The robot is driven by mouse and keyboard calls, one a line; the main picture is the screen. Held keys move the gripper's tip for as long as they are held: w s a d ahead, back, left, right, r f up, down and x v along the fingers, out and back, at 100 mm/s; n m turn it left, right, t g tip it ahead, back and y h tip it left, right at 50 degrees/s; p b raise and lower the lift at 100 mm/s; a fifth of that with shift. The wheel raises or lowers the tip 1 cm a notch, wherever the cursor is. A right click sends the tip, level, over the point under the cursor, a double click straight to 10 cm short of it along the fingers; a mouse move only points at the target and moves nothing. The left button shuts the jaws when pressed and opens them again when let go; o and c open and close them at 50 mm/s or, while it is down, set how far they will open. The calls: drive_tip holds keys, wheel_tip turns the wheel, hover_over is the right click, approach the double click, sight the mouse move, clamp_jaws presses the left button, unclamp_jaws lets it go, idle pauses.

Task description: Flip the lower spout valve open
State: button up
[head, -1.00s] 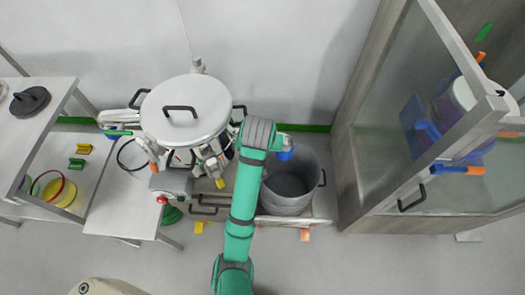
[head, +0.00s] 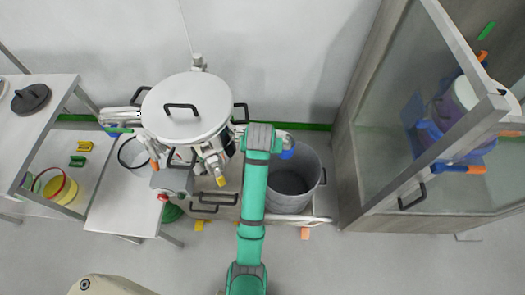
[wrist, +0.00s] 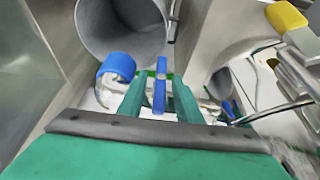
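A narrow blue handle (wrist: 160,92), which looks like the spout valve's lever, stands upright in the wrist view. My gripper (wrist: 159,82) is open, with one teal finger on each side of this handle. Thin gaps seem to show between the fingers and the handle. The large vessel (head: 186,122) with a white lid stands left of my arm in the head view. A yellow-tipped fitting (head: 221,181) is low on its front, and a yellow tip also shows in the wrist view (wrist: 286,17). My arm hides the gripper and the handle in the head view.
A grey bucket (head: 290,196) stands right of my arm. A curved blue part (wrist: 117,66) is left of my fingers in the wrist view. A glass-doored cabinet (head: 385,130) is at the right, and a low table (head: 125,212) at the left.

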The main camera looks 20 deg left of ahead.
drive_tip(key=shift+x, duration=1.45)
clamp_jaws()
drive_tip(key=shift+w+d+r+n+t+h, duration=0.1)
drive_tip(key=shift+n+t+h, duration=0.15)
drive_tip(key=shift+h, duration=0.6)
drive_tip(key=shift+d+n+t+h, duration=0.15)
drive_tip(key=shift+t+h, duration=0.2)
drive_tip(key=shift+h, duration=0.55)
drive_tip(key=shift+w+d+r+n+t+h, duration=0.1)
drive_tip(key=shift+n+t+h, duration=0.15)
drive_tip(key=shift+h, duration=0.6)
